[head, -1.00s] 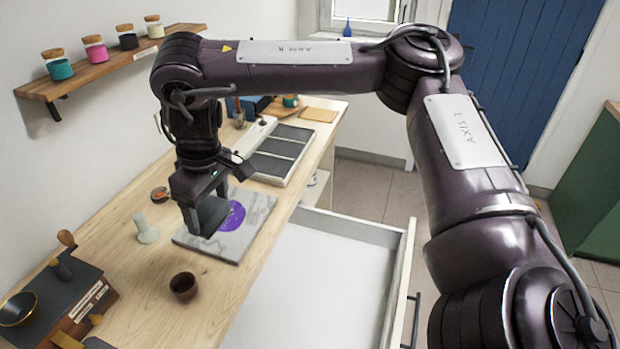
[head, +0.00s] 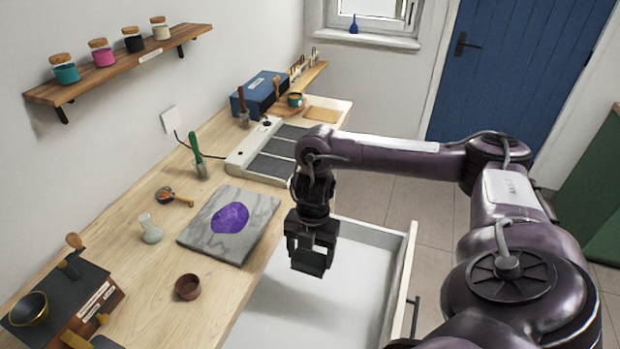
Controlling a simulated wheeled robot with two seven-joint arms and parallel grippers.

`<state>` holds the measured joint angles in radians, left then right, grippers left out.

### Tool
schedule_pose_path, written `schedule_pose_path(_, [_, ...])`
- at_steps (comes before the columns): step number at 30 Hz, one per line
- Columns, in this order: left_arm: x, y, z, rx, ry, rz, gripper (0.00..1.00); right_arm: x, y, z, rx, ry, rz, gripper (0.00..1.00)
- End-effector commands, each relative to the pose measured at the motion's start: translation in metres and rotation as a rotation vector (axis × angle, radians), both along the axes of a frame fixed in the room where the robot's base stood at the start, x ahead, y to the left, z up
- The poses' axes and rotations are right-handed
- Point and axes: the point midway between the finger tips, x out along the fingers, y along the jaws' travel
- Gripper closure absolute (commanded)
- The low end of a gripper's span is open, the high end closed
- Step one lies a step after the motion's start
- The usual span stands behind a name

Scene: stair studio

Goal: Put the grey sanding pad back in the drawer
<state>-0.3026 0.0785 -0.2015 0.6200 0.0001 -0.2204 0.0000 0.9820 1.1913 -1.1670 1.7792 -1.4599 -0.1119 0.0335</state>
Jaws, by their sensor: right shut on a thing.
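My right gripper (head: 309,254) hangs over the open drawer (head: 350,277) and points down. It is shut on the grey sanding pad (head: 309,263), a dark block between its fingers. The pad is above the drawer's white floor, near its left side by the table edge. The drawer is pulled out to the right of the wooden table, and its visible floor looks empty. The gripper and arm hide part of its back. My left gripper is not in view.
On the table are a marbled grey slab (head: 248,247) with a purple patch, a brown cup (head: 187,287), a pale glass flask (head: 151,230) and a white panelled tray (head: 262,155). The drawer's front (head: 401,290) stands at the right. Floor beyond is clear.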

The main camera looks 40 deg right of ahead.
Motion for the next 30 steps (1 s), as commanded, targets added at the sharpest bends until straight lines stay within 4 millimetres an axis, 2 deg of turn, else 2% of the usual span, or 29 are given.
schedule_pose_path(1, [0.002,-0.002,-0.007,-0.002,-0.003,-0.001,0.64,-0.002,0.000,-0.013,0.001,0.006,0.006,0.49])
schedule_pose_path(8, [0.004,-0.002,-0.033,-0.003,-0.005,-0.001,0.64,-0.003,0.001,-0.067,0.003,0.008,0.004,0.49])
schedule_pose_path(11, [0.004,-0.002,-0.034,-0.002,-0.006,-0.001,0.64,-0.002,0.001,-0.089,0.003,0.008,0.004,0.49])
schedule_pose_path(13, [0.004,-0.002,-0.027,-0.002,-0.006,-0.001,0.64,-0.002,0.000,-0.102,0.002,0.007,0.003,0.49])
schedule_pose_path(18, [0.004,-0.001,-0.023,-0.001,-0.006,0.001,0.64,-0.001,0.000,-0.139,0.001,0.005,0.002,0.49])
schedule_pose_path(26, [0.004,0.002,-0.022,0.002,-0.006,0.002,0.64,-0.001,0.000,-0.166,0.001,0.003,0.004,0.49])
schedule_pose_path(30, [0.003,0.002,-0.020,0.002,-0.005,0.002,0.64,-0.001,0.000,-0.186,0.001,0.004,0.002,0.49])
